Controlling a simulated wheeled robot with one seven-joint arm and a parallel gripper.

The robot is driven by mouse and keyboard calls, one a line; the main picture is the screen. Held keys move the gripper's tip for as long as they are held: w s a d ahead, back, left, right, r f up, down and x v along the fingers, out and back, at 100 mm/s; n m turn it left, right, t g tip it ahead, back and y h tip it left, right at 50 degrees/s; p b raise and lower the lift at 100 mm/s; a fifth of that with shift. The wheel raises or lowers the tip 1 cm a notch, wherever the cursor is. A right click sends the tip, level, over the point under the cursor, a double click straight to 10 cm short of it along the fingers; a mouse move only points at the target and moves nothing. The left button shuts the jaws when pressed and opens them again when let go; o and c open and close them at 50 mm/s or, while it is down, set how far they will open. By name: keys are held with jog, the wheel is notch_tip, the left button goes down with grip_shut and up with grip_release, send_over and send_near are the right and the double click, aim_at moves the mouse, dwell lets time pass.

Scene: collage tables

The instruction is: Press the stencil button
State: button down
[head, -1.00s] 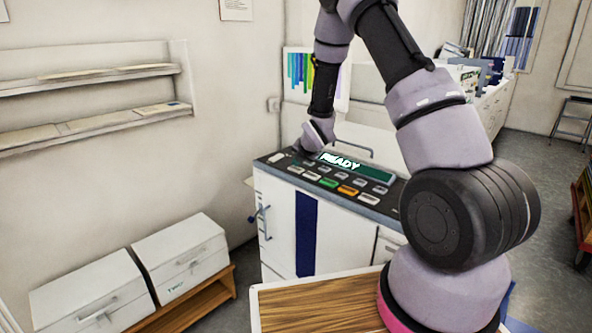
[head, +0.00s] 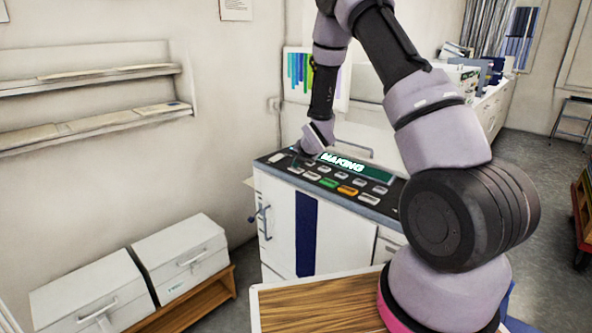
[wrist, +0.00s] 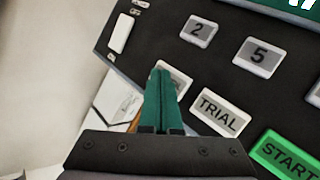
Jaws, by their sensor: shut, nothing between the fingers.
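The control panel (head: 330,187) is the dark top of a white machine, and its display (head: 352,166) reads "MAKING". In the wrist view my gripper (wrist: 160,76) is shut and empty, its green fingers pointing at the panel. The fingertips are over a pale grey button (wrist: 182,80) left of the TRIAL button (wrist: 220,112). The fingers hide its label, so I cannot read whether it is the stencil button. The tips look in contact with it or very close. In the head view my gripper (head: 297,152) is at the panel's far left end.
The "2" button (wrist: 198,30), "5" button (wrist: 259,56) and green START button (wrist: 287,156) are close to the fingers. A white switch (wrist: 121,33) is at the panel's left. A wooden tabletop (head: 310,305) is in front of the machine.

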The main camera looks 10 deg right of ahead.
aim_at(297, 171)
jog(key=shift+r, duration=0.1)
dwell(0.3)
jog(key=shift+r, duration=0.65)
jog(key=shift+r, duration=2.5)
jog(key=shift+r, duration=0.1)
jog(key=s+d+r+m+h, duration=0.1)
jog(key=s+d+r+m, duration=0.3)
jog(key=s+r+m, duration=0.5)
jog(key=s+d+r+m+h, duration=0.1)
jog(key=s+d+r+m, duration=0.2)
jog(key=s+r+m, duration=0.85)
jog(key=s+m, duration=0.2)
jog(key=s, duration=0.2)
jog(key=s+a+r+m+g+y, duration=0.1)
jog(key=s+r+m, duration=0.3)
jog(key=s, duration=0.3)
jog(key=s+r+m+g+y, duration=0.1)
jog(key=s+r+m, duration=0.2)
jog(key=s+m, duration=0.4)
jog(key=shift+s+a+r, duration=0.15)
jog(key=shift+s+r, duration=0.1)
jog(key=shift+s, duration=0.05)
